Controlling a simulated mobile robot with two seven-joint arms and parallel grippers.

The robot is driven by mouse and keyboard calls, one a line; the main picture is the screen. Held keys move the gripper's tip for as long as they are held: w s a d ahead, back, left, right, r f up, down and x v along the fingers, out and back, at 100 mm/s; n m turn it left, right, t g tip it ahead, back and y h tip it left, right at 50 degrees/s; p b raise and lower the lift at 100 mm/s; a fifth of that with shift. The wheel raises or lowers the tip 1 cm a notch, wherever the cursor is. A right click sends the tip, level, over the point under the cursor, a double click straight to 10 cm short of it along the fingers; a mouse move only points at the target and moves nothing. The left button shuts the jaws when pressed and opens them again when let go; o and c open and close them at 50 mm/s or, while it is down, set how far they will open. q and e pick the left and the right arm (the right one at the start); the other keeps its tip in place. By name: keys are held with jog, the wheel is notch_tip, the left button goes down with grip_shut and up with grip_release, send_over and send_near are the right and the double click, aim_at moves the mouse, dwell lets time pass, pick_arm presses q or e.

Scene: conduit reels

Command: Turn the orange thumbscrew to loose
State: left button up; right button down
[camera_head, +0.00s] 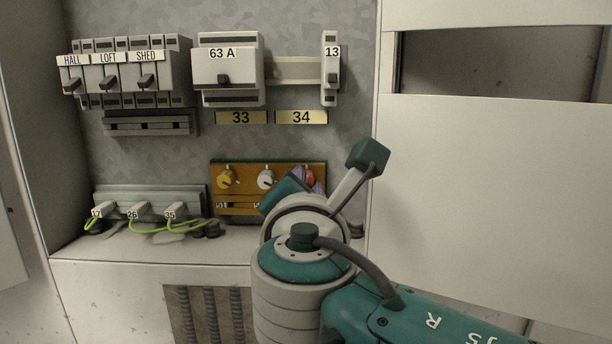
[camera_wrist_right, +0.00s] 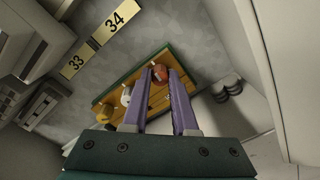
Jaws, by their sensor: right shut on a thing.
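The orange thumbscrew (camera_head: 309,177) is the rightmost of three knobs on the orange panel (camera_head: 232,196); my right gripper partly hides it in the head view. In the right wrist view, the orange-red thumbscrew (camera_wrist_right: 160,73) sits between the purple fingertips of my right gripper (camera_wrist_right: 164,80), which is shut on it. Its pointer mark is hidden or too small to read. A white knob (camera_head: 265,179) and a yellow knob (camera_head: 226,179) are left of it on the same panel. My left gripper is not in view.
Breakers labelled HALL, LOFT and SHED (camera_head: 125,75), a 63 A breaker (camera_head: 228,72) and a breaker marked 13 (camera_head: 331,70) are above. Plates 33 (camera_head: 241,118) and 34 (camera_head: 301,117) are below them. White plugs (camera_head: 138,209) with green-yellow wires are at left.

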jog(key=shift+f+n, duration=0.1)
jog(key=shift+n, duration=0.5)
jog(key=c, duration=0.7)
grip_release()
jog(key=shift+s, duration=0.1)
jog(key=shift+s+p, duration=0.3)
jog(key=shift+p, duration=0.15)
jog(key=s+p, duration=0.2)
jog(key=s, duration=0.7)
jog(key=shift+r, duration=0.2)
jog(key=shift+s, duration=0.1)
